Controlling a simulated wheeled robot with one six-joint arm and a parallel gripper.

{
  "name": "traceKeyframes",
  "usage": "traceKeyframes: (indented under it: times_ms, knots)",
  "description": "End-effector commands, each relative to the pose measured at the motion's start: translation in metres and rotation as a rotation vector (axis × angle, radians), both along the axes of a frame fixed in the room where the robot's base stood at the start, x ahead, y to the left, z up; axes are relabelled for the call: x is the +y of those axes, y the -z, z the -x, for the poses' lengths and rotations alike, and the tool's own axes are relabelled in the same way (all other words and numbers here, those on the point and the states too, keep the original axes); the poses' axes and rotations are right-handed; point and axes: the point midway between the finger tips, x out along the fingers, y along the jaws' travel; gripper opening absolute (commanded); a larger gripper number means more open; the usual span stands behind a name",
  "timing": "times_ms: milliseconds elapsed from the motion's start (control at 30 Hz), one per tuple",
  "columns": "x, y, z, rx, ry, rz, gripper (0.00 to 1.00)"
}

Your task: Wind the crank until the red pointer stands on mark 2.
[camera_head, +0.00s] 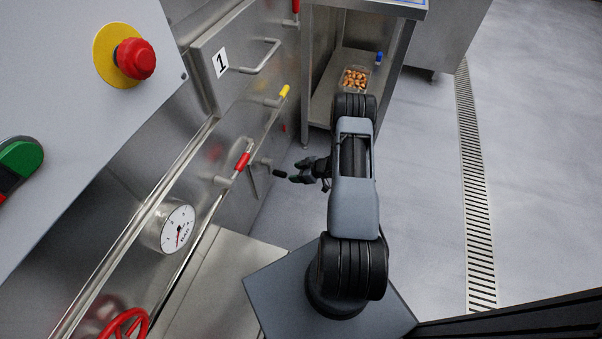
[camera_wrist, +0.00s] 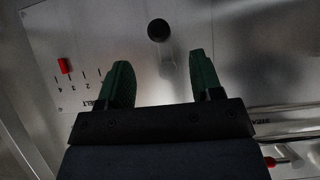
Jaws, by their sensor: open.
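The crank's dark knob (camera_wrist: 158,30) shows beyond my fingertips in the wrist view, between their lines, with a pale crank arm behind it. In the head view the crank knob (camera_head: 280,172) stands out from the steel machine front, just left of my gripper (camera_head: 296,178). My gripper (camera_wrist: 160,72) is open and empty, with two green fingers apart. The red pointer (camera_wrist: 64,66) stands at the 4 end of a scale marked BELT; whether exactly on 4 or slightly toward 3 is hard to tell. My left finger partly covers the scale's low end.
Red (camera_head: 243,161) and yellow (camera_head: 284,91) handles project from the machine near the crank. A dial gauge (camera_head: 178,229) and a red handwheel (camera_head: 126,325) are lower left. A steel stand (camera_head: 322,98) holds a tray of food behind my arm. The floor at right is clear.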

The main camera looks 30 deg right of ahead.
Motion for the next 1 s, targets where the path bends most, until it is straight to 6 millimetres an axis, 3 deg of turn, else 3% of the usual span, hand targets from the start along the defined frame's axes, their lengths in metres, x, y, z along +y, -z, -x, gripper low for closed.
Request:
traceKeyframes:
  times_ms: [500, 1000]
  knots:
    - [0.036, 0.038, -0.038, -0.001, -0.004, 0.001, 0.60]
    - [0.048, 0.047, -0.052, 0.000, -0.003, 0.000, 0.60]
